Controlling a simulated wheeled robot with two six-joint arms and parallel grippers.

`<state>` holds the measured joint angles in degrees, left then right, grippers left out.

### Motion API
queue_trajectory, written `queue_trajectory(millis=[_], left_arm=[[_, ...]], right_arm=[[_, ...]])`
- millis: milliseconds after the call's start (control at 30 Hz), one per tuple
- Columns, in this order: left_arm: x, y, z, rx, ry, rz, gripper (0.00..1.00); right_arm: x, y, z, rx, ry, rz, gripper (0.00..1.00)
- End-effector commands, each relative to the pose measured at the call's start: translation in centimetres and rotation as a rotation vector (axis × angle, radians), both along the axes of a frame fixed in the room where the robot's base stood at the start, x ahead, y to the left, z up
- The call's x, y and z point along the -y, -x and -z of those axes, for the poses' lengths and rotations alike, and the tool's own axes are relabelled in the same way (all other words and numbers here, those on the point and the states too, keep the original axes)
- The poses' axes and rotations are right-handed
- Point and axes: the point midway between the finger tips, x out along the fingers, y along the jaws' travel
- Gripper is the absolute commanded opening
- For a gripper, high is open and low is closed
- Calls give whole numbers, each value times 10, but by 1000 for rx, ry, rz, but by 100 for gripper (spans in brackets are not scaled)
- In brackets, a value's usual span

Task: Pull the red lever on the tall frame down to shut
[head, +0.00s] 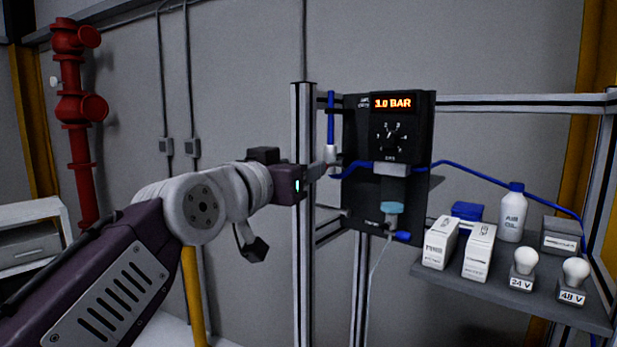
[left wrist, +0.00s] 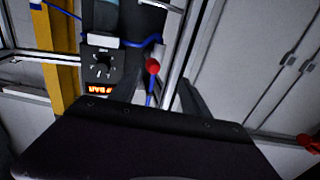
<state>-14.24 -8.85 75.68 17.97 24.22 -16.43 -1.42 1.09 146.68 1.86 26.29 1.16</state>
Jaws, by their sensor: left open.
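The red lever's round knob (left wrist: 153,66) shows in the left wrist view, beside the black panel and close to a blue hose. In the head view the red lever is hidden behind my gripper. The tall frame's metal post (head: 303,230) stands at the middle of the head view. My left gripper (head: 324,167) reaches across this post to the white valve body (head: 330,152) at the panel's left edge. It is open. In the left wrist view its dark fingers (left wrist: 158,92) lie on either side of the knob, and contact cannot be told. My right gripper is not in view.
The black panel (head: 351,125) carries a lit 3.0 BAR display (head: 393,103) and a dial. A shelf (head: 480,284) at right holds boxes, an oil bottle (head: 512,212) and two bulbs. A red pipe (head: 78,150) runs up the left wall.

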Motion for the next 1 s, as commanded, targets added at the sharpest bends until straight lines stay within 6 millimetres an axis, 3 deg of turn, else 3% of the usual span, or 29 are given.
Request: queue_trajectory(millis=[400,733,767,867,967,1000], left_arm=[[-28,38,1,1,0,-1,55],[-30,39,5,-1,-1,-3,55],[-31,35,12,-8,-2,-8,55],[-37,12,59,-88,-13,-28,55],[-45,-14,144,-247,-53,-57,55],[-50,-22,182,-317,-70,-70,55]], right_arm=[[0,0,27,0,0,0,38],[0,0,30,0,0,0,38],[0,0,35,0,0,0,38],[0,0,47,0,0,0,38],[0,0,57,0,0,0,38],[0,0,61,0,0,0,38]])
